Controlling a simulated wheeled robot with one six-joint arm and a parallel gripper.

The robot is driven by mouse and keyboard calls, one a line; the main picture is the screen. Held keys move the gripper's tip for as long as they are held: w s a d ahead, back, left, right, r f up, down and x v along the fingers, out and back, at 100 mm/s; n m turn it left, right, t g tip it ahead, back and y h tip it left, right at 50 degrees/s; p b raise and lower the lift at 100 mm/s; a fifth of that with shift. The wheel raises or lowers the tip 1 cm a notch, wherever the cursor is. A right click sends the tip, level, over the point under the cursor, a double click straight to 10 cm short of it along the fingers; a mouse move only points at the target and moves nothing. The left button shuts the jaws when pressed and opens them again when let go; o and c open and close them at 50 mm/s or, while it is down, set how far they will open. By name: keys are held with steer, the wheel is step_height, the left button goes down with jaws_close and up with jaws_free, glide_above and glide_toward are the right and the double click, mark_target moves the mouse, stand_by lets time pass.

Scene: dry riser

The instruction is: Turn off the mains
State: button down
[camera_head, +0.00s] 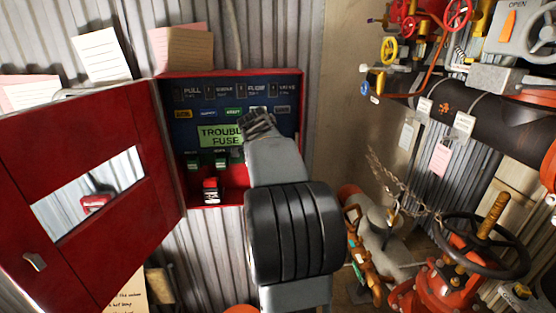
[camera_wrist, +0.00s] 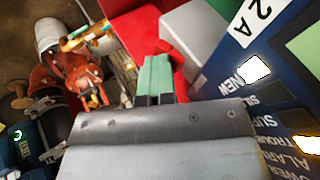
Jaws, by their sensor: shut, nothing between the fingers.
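An open red cabinet (camera_head: 233,74) on the corrugated wall holds a dark blue panel (camera_head: 180,118) with small labels and a green "TROUBLE FUSE" sign (camera_head: 212,135). Below the sign are small green parts (camera_head: 193,163) and a red switch-like part (camera_head: 211,190). Which part is the mains cannot be read. My gripper (camera_head: 257,122) is shut and empty in front of the panel's right half, hiding some of it. In the wrist view, my gripper's dark fingers (camera_wrist: 154,99) show at a green block (camera_wrist: 155,75), beside a red part (camera_wrist: 182,82); contact is unclear.
The red cabinet door (camera_head: 110,215) stands open to the left, with a window. Pipes, a black handwheel (camera_head: 482,245) and a red valve body (camera_head: 440,290) crowd the right side. A chain (camera_head: 385,180) hangs there. Paper notes (camera_head: 100,54) are around the cabinet.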

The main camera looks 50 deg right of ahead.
steer(key=shift+w+d+r, duration=0.1)
steer(key=shift+w+r, duration=0.05)
steer(key=shift+r, duration=0.6)
steer(key=s+b+v, duration=0.1)
steer(key=s+v, duration=0.1)
steer(key=v, duration=1)
steer(key=shift+a+f, duration=0.25)
steer(key=shift+a, duration=0.1)
